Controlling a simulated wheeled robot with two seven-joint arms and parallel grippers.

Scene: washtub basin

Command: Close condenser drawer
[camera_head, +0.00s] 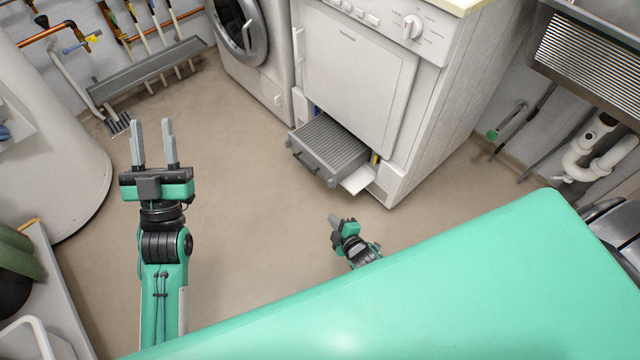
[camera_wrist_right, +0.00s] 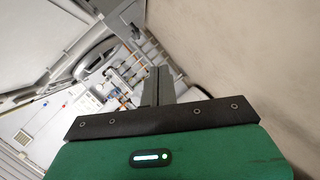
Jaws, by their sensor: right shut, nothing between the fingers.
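The condenser drawer (camera_head: 326,147) is a grey ribbed box with a dark handle on its front. It sticks out from the bottom of the white dryer (camera_head: 356,70), low above the floor. A white flap (camera_head: 359,180) hangs open beside it on the right. My right gripper (camera_head: 335,219) is shut and empty, in front of the drawer and apart from it. Its closed fingers (camera_wrist_right: 158,86) also show in the right wrist view, where I cannot clearly make out the drawer. My left gripper (camera_head: 154,143) is open and empty over the floor, well left of the drawer.
A white washing machine (camera_head: 262,60) stands left of the dryer. A white tank (camera_head: 50,130) and a grey tool rack (camera_head: 150,70) are at the left. A sink with white drain pipes (camera_head: 590,150) is at the right. The floor (camera_head: 240,200) before the drawer is clear.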

